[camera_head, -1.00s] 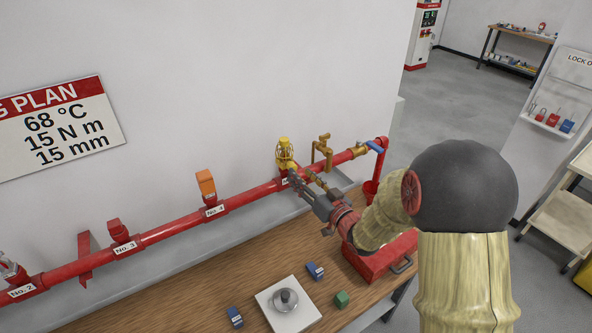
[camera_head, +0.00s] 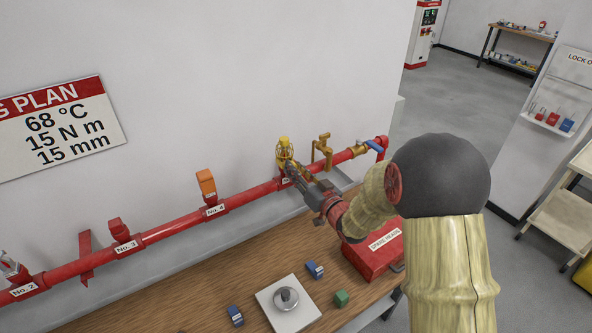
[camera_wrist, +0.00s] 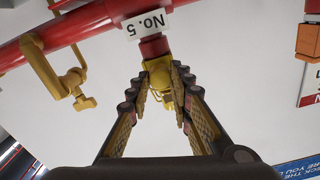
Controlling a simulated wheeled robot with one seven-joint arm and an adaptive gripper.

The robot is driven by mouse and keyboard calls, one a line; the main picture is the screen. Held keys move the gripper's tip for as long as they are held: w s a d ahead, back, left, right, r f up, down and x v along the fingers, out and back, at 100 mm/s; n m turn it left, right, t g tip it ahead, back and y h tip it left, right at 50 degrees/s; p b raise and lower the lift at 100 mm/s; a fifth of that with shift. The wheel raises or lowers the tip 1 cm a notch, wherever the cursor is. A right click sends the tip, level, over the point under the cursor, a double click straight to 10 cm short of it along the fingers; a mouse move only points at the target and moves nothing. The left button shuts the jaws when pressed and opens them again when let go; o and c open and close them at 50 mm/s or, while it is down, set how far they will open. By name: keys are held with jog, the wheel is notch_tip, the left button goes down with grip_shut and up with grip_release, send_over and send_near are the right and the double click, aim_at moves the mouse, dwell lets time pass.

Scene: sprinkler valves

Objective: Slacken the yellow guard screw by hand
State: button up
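The yellow guard (camera_head: 284,149) stands upright on the red pipe at the No. 5 outlet, next to the wall. In the wrist view, which looks upside down, the yellow guard (camera_wrist: 161,76) hangs below the No. 5 label. My gripper (camera_head: 289,167) is at the guard from the right side. In the wrist view its fingertips (camera_wrist: 162,84) are apart, one on each side of the yellow part. I cannot tell whether they touch it. The guard screw cannot be made out separately from the guard, and the fingers partly hide that area.
A yellow bent pipe with a valve (camera_head: 323,150) stands just right of the guard. An orange-capped outlet (camera_head: 206,184) is to the left. The bench below holds a red box (camera_head: 375,258), a white plate (camera_head: 268,298) and small blue and green blocks.

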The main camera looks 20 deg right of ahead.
grip_shut()
jog(key=shift+f+n+b, duration=0.1)
jog(key=shift+n+b, duration=0.2)
jog(key=shift+b, duration=0.35)
jog(key=n+b, duration=0.7)
jog(key=b, duration=0.4)
jog(key=n+b, duration=0.8)
jog(key=b, duration=0.4)
jog(key=shift+a+n, duration=0.2)
jog(key=shift+n, duration=0.1)
jog(key=o, duration=0.5)
grip_release()
jog(key=shift+o, duration=0.2)
jog(key=shift+s, duration=0.1)
